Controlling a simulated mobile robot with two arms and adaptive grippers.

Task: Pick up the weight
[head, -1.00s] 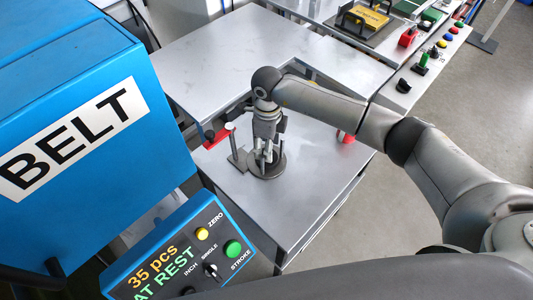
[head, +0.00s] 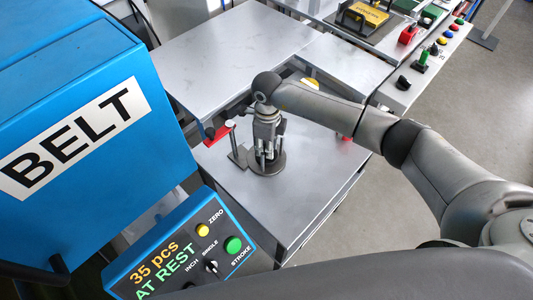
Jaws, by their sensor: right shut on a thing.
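The weight (head: 269,169) is a dark grey round disc low on the metal cart, right under my right gripper. My right gripper (head: 266,157) points straight down and is shut on the weight's upper part, which the fingers largely hide. I cannot tell whether the disc touches the cart top or hangs just above it. My left gripper is not in view.
A small stand with an upright post (head: 237,153) is close left of the weight. Red parts (head: 217,134) sit under the table edge behind. The blue BELT machine (head: 75,120) and its control panel (head: 190,245) fill the left. The cart top (head: 310,185) is clear at right.

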